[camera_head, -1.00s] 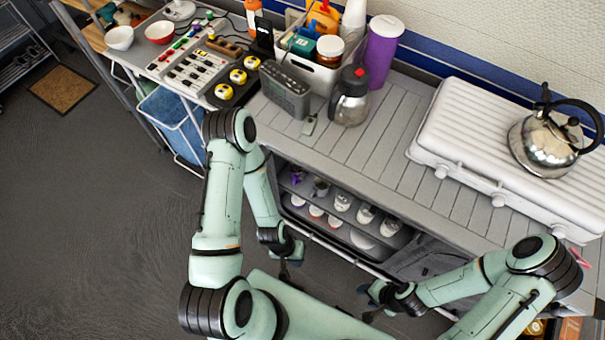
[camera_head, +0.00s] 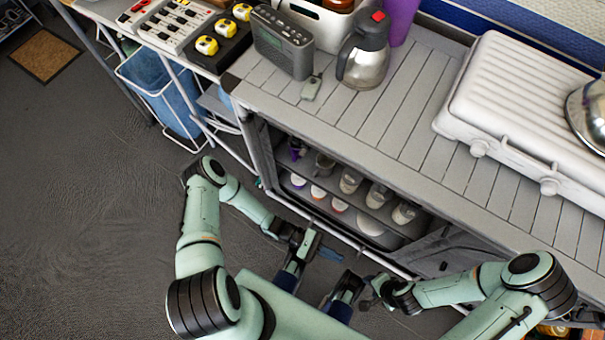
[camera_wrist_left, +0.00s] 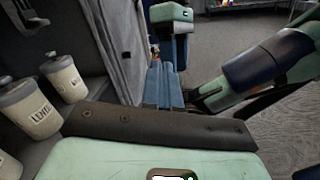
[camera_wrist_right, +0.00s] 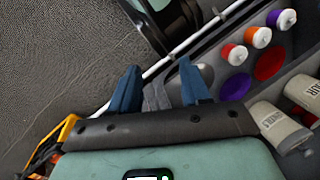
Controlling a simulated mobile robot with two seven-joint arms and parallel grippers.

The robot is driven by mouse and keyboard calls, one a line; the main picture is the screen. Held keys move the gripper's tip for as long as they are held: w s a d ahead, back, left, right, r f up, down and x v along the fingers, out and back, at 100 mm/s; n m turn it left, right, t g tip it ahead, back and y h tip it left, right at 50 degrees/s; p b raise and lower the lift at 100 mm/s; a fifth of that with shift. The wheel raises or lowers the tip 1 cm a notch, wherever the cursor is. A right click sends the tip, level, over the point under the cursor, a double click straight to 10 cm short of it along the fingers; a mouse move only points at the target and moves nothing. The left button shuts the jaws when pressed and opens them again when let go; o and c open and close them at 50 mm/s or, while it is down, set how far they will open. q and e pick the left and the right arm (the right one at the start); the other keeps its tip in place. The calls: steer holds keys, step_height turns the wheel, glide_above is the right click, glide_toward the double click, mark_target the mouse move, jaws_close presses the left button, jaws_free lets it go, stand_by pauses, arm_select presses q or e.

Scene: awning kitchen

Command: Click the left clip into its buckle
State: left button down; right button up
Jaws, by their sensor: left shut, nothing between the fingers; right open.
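I cannot make out the left clip or its buckle for certain. A dark grey strap-like piece (camera_wrist_left: 28,22) shows at the upper left of the left wrist view, beside a hanging grey panel (camera_wrist_left: 112,42); whether it is part of a clip is unclear. My left gripper (camera_head: 326,254) is in front of the open cabinet, shut and empty; its blue fingers (camera_wrist_left: 165,85) are together in the left wrist view. My right gripper (camera_head: 368,288) is lower, in front of the cabinet's bottom. Its blue fingers (camera_wrist_right: 160,90) are apart, with nothing held between them.
The cabinet shelf holds several jars (camera_head: 350,180), close to my grippers. A pale rail (camera_head: 330,232) runs along the cabinet's lower front. The countertop (camera_head: 385,120) carries a radio (camera_head: 283,42), a steel jug (camera_head: 363,55) and a white grill case (camera_head: 530,110). Open floor lies left.

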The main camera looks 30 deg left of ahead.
arm_select(q)
steer(key=w+a+f+n+t+h+b, duration=0.25)
steer(key=w+f+n+t, duration=0.2)
steer(key=t, duration=0.25)
steer(key=n+t+y+b, duration=0.8)
steer(key=n+t+y, duration=0.8)
steer(key=t+y, duration=0.35)
glide_toward(304, 155)
steer(key=w+r, duration=0.2)
steer(key=w, duration=0.3)
steer(key=shift+r+t, duration=0.35)
arm_select(e)
step_height(304, 155, down, 13)
steer(key=w+d+h, duration=0.1)
steer(key=w+d, duration=0.1)
steer(key=shift+w+n+t, duration=0.3)
steer(key=shift+w+t, duration=0.05)
steer(key=shift+t, duration=0.05)
